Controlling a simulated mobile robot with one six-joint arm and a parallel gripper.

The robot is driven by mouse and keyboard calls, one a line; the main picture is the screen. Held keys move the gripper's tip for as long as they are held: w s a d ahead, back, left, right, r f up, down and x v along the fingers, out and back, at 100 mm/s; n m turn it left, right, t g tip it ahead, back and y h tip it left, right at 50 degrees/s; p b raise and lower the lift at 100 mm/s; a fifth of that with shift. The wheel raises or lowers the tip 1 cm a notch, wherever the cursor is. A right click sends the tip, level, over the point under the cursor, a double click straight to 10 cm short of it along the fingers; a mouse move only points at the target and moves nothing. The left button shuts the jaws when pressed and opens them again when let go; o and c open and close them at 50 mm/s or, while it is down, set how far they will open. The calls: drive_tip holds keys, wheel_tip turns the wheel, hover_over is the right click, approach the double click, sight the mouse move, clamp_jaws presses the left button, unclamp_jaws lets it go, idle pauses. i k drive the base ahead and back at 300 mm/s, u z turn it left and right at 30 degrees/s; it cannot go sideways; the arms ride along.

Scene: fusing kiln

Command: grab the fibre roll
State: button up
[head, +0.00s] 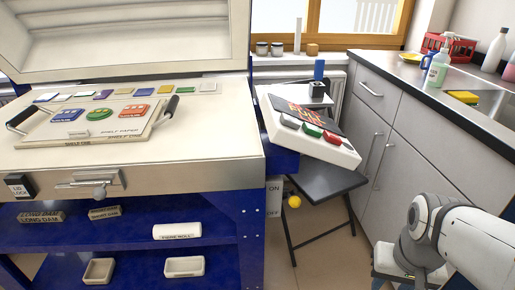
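The fibre roll (177,231) is a white, rounded block with dark lettering on its front. It lies on the upper blue shelf (225,230) under the kiln, towards the right end of that shelf and near its front edge. Nothing covers its front. My arm shows at the lower right, well apart from the fibre roll, and runs out of the right edge of the picture. My gripper is not in view.
Dam blocks (42,218) sit left on the same shelf; two pale trays (184,266) stand below. A kiln latch handle (97,188) juts out above the shelf. A dark folding stool (318,185) stands right of the kiln, before the grey cabinets (420,160).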

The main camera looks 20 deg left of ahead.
sight(189, 230)
drive_tip(key=i, duration=0.55)
drive_tip(key=u, duration=2)
drive_tip(key=i, duration=0.5)
drive_tip(key=z, duration=0.1)
